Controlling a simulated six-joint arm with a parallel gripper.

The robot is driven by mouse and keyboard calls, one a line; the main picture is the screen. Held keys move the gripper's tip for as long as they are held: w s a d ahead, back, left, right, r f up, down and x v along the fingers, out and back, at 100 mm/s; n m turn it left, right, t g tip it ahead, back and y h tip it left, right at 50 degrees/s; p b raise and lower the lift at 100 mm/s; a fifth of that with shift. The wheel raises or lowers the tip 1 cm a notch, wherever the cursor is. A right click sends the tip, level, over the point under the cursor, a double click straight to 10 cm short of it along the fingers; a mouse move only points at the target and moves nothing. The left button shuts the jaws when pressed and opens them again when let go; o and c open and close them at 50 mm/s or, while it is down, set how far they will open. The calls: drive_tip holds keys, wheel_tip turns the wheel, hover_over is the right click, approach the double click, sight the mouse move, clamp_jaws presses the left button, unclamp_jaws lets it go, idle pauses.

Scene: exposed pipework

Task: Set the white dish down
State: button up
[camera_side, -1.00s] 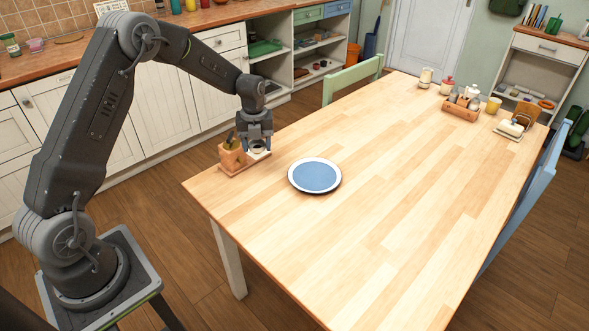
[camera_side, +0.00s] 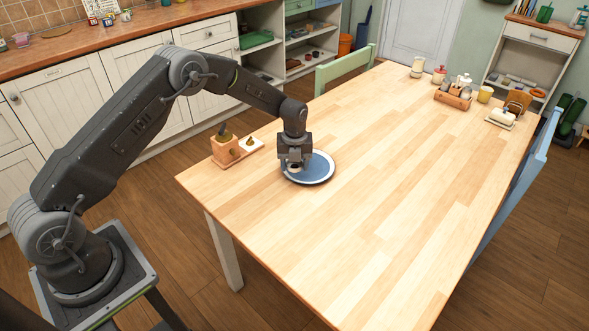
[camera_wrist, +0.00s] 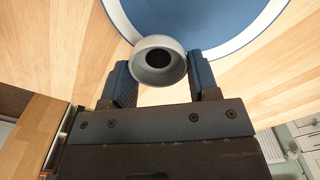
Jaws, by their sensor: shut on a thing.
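The small white dish (camera_wrist: 160,62) is round, with a dark hollow middle, and sits between the two fingers of my gripper (camera_wrist: 159,80) in the wrist view. In the side view my gripper (camera_side: 295,165) points down over the left part of the blue plate with a white rim (camera_side: 321,168). The dish (camera_side: 295,168) shows only as a small pale patch between the fingers there. In the wrist view it overlaps the rim of the plate (camera_wrist: 215,22). I cannot tell whether it touches the plate or hangs just above it.
A wooden caddy (camera_side: 225,150) with a white pad (camera_side: 250,143) beside it stands at the table's left edge. A wooden tray of jars (camera_side: 453,98) and a yellow cup (camera_side: 485,94) are at the far end. The middle of the wooden table (camera_side: 400,190) is clear.

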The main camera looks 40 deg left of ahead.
drive_tip(key=shift+f, duration=1.1)
drive_tip(key=shift+f, duration=0.15)
drive_tip(key=o, duration=0.9)
